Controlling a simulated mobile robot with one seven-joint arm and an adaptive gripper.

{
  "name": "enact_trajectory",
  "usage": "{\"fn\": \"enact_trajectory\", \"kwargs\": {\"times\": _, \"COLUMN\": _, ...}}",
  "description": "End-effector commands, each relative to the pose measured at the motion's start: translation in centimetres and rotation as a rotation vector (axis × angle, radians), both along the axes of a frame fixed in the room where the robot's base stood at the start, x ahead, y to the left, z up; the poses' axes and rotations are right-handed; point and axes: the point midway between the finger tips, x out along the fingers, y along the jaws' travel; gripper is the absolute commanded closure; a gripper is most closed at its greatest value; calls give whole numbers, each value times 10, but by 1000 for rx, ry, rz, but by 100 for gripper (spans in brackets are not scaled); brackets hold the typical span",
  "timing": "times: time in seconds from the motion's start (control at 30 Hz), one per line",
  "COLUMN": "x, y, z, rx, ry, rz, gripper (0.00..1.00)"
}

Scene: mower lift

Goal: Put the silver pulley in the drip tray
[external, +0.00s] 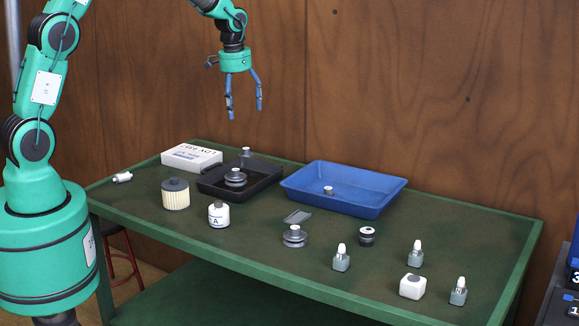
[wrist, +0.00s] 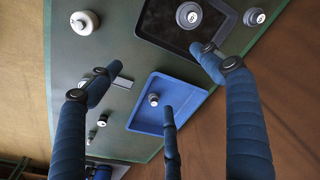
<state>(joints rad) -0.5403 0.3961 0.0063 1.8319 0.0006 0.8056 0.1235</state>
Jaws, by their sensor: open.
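A silver pulley (external: 294,236) with a stepped round body sits on the green table, in front of a small flat grey plate. Another grey pulley-like part (external: 235,178) sits in the black tray (external: 208,190); it also shows in the wrist view (wrist: 189,14). A blue tray (external: 363,210) stands to the right with a small metal part (external: 328,190) in it. I cannot tell from looks which tray is the drip tray. My gripper (external: 244,106) is open and empty, high above the table's back. In the wrist view, a finger seems to hide the silver pulley.
A white box (external: 191,157), a pale ribbed filter (external: 175,194) and a white labelled jar (external: 219,214) stand at left. A black-and-silver roller (external: 367,236), a white block (external: 412,286) and several small bottles stand at right. The table's front middle is clear.

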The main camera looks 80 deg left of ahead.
Motion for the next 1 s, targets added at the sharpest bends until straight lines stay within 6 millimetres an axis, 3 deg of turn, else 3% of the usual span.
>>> {"fn": "enact_trajectory", "kwargs": {"times": 0.1, "x": -6, "y": -33, "z": 34, "rx": 13, "ry": -25, "rz": -28, "gripper": 20}}
{"fn": "enact_trajectory", "kwargs": {"times": 0.5, "x": -48, "y": -136, "z": 122, "rx": 45, "ry": -102, "rz": -118, "gripper": 20}}
{"fn": "enact_trajectory", "kwargs": {"times": 1.0, "x": -134, "y": -248, "z": 192, "rx": 69, "ry": -204, "rz": -229, "gripper": 20}}
